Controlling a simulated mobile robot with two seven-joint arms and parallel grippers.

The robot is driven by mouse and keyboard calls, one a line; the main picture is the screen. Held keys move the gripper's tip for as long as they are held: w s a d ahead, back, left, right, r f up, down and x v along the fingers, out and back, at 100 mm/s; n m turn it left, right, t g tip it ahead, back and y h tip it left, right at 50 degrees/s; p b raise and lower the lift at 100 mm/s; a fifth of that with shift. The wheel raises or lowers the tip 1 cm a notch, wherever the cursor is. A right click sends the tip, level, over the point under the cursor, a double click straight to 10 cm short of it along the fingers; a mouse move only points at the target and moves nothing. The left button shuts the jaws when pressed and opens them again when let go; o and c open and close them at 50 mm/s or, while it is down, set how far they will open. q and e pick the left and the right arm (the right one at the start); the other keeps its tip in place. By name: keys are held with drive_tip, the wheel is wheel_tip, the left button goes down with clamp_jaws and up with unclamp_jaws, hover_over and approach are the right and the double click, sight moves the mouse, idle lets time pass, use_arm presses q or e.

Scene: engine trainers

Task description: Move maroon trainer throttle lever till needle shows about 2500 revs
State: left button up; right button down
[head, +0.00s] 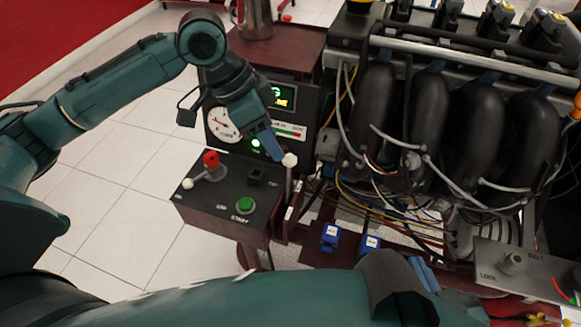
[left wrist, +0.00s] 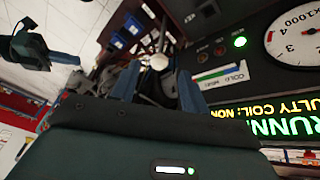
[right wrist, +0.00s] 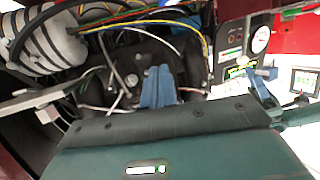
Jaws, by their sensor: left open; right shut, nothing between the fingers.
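The maroon trainer's control box (head: 225,226) has a throttle lever with a white ball knob (head: 289,160) at its right side, standing about upright. My left gripper (head: 274,148) is right at the knob. In the left wrist view the knob (left wrist: 158,62) shows between the open, spread fingers (left wrist: 157,90); I cannot tell if they touch it. The round rev dial (head: 222,124) stands behind the box, its needle pointing up and left; the exact value is too small to read. The dial (left wrist: 300,38) is cut off in the left wrist view. My right gripper (right wrist: 158,90) is shut and empty.
On the box are a red switch (head: 211,160) and a green start button (head: 245,205). The engine's black intake pipes (head: 425,110) and loose wires stand at right. Blue connectors (head: 330,236) lie near the box. A lit display (head: 282,96) and metal jug (head: 254,18) are behind.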

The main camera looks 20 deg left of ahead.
sight(289, 165)
use_arm(q)
drive_tip(key=b+x, duration=0.2)
drive_tip(key=x, duration=0.6)
drive_tip(key=shift+d+f, duration=0.1)
drive_tip(key=shift+f, duration=0.1)
use_arm(e)
drive_tip(key=f, duration=0.2)
drive_tip(key=a+n, duration=0.1)
drive_tip(key=shift+w+f, duration=0.25)
drive_tip(key=shift+f, duration=0.15)
use_arm(q)
clamp_jaws()
drive_tip(key=shift+w, duration=0.1)
